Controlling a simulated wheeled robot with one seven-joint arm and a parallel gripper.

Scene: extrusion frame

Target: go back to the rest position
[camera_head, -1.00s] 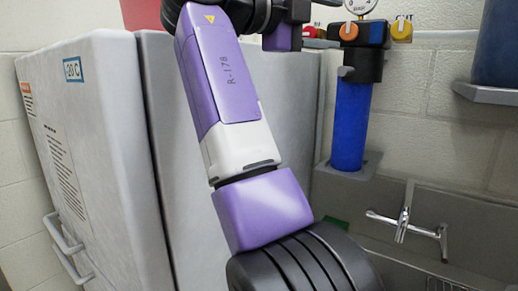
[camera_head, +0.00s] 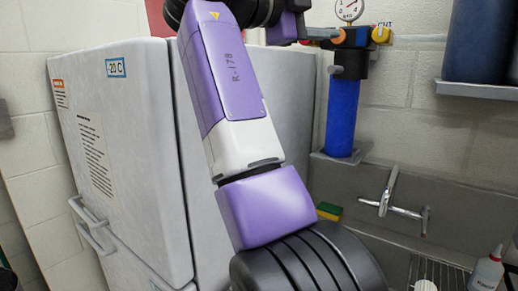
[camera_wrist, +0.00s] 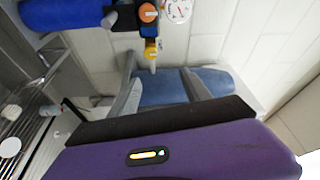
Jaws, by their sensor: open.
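My purple and white arm (camera_head: 238,110) rises across the middle of the head view, and its far end is cut off at the top. My gripper (camera_wrist: 163,88) shows in the wrist view, with two grey fingers spread apart beyond a purple hand. I see nothing held between the fingers. A blue container (camera_wrist: 172,88) shows behind the gap, apart from the hand as far as I can tell. The rest position itself is not marked in any view.
A grey freezer (camera_head: 140,140) stands left. A blue filter (camera_head: 342,115) with a gauge (camera_head: 349,9) and yellow valve (camera_head: 381,35) is close to my wrist. A shelf (camera_head: 478,90) holds dark containers. A sink tap (camera_head: 392,207), sponge (camera_head: 329,211) and white bottle (camera_head: 487,272) are at right.

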